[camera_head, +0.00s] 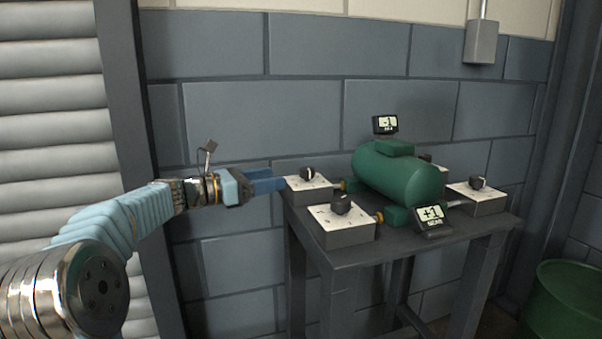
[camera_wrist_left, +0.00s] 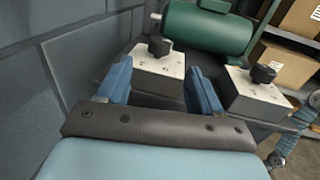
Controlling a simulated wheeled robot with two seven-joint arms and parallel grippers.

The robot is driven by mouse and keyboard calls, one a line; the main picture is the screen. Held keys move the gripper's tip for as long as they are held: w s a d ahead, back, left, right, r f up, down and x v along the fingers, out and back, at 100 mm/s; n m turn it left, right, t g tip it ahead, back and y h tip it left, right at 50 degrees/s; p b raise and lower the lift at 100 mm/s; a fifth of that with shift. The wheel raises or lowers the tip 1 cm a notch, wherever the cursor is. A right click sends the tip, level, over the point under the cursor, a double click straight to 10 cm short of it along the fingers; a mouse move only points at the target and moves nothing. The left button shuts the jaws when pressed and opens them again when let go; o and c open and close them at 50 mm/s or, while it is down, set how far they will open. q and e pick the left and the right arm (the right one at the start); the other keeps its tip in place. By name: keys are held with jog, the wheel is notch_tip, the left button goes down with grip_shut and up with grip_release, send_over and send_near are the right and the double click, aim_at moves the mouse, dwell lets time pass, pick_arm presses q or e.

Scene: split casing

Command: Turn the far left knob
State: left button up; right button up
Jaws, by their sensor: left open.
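The far left knob (camera_head: 307,173) is black and sits on a white-topped grey box at the back left corner of the table. It also shows in the left wrist view (camera_wrist_left: 159,46). My left gripper (camera_head: 282,184) is open beside the left side of that box. In the left wrist view its two blue fingers (camera_wrist_left: 158,75) stand wide apart, with the box and knob ahead between them. I see no finger touching the knob. The near left knob (camera_head: 341,203) is on a similar box closer to the front, and also shows in the wrist view (camera_wrist_left: 263,74).
A green tank (camera_head: 398,174) lies mid-table (camera_head: 385,243), with small displays behind (camera_head: 385,123) and in front (camera_head: 432,216). Another knob (camera_head: 477,183) is at right, and one more box is partly hidden behind the tank. A grey block wall (camera_head: 230,110) stands close behind the table.

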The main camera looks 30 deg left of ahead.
aim_at(304, 175)
pick_arm(q)
jog(key=x, duration=0.8)
jog(key=shift+p, duration=0.3)
jog(key=c, duration=1.1)
jog(key=shift+s+d+f+n+t+y+b, duration=0.1)
jog(key=shift+n+t+y+b, duration=0.2)
jog(key=shift+y+b, duration=0.15)
jog(key=shift+s+d+f+n+t+y+b, duration=0.1)
jog(key=shift+n+t+y+b, duration=0.1)
jog(key=shift+n+y+b, duration=0.2)
jog(key=n+y+b, duration=0.1)
jog(key=y, duration=0.1)
jog(key=n+t+y+b, duration=0.1)
jog(key=y+b, duration=0.1)
jog(key=n+y+b, duration=0.2)
jog(key=shift+d+f+t, duration=0.1)
jog(key=shift+d+t, duration=0.2)
jog(key=shift+d, duration=0.1)
jog(key=shift+d+n+y+b, duration=0.15)
jog(key=shift+n+y+b, duration=0.55)
jog(key=shift+y+b, duration=0.5)
jog(key=shift+r+n+y, duration=0.25)
jog(key=shift+n+y, duration=0.05)
jog(key=shift+y, duration=0.15)
